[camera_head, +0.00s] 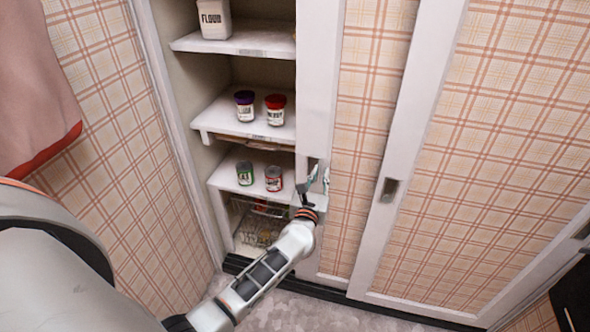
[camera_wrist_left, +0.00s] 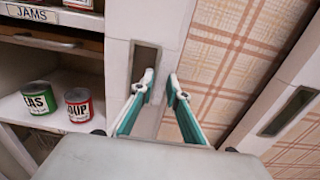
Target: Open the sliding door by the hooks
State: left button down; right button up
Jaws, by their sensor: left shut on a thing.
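The white sliding door with a plaid panel (camera_head: 363,130) stands to the right of the open shelves. Its hook, a recessed pull (camera_head: 313,168) in the white left stile, also shows in the wrist view (camera_wrist_left: 147,58). My left gripper (camera_head: 317,180) is at this pull, shut on the door's edge of the pull; in the wrist view its teal and white fingers (camera_wrist_left: 161,80) stand a little apart, the left one at the recess. The exact contact is hard to see. A second door (camera_head: 500,130) has its own recessed pull (camera_head: 390,188). My right gripper does not show.
Open shelves left of the door hold a flour container (camera_head: 214,18), purple-lidded (camera_head: 244,106) and red-lidded jars (camera_head: 275,110), green (camera_head: 244,173) and red cans (camera_head: 273,178), and a wire basket (camera_head: 258,230). A plaid wall (camera_head: 115,110) bounds the left. A dark shape is at lower right.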

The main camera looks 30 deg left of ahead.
aim_at(355, 174)
pick_arm(q)
jog(key=d, duration=0.3)
jog(key=w+d+b, duration=0.1)
jog(key=d, duration=0.2)
jog(key=w+d+b, duration=0.1)
jog(key=d, duration=0.1)
jog(key=shift+d+f, duration=0.15)
jog(key=shift+d, duration=0.25)
jog(key=shift+w+d, duration=0.15)
jog(key=shift+d, duration=0.4)
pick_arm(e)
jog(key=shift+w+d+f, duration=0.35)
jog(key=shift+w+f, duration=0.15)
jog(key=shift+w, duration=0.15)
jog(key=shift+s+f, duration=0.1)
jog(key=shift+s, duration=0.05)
pick_arm(q)
jog(key=c, duration=2.2)
grip_release()
jog(key=shift+c, duration=0.2)
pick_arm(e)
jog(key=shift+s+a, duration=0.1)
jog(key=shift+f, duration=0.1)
pick_arm(q)
jog(key=v, duration=1.2)
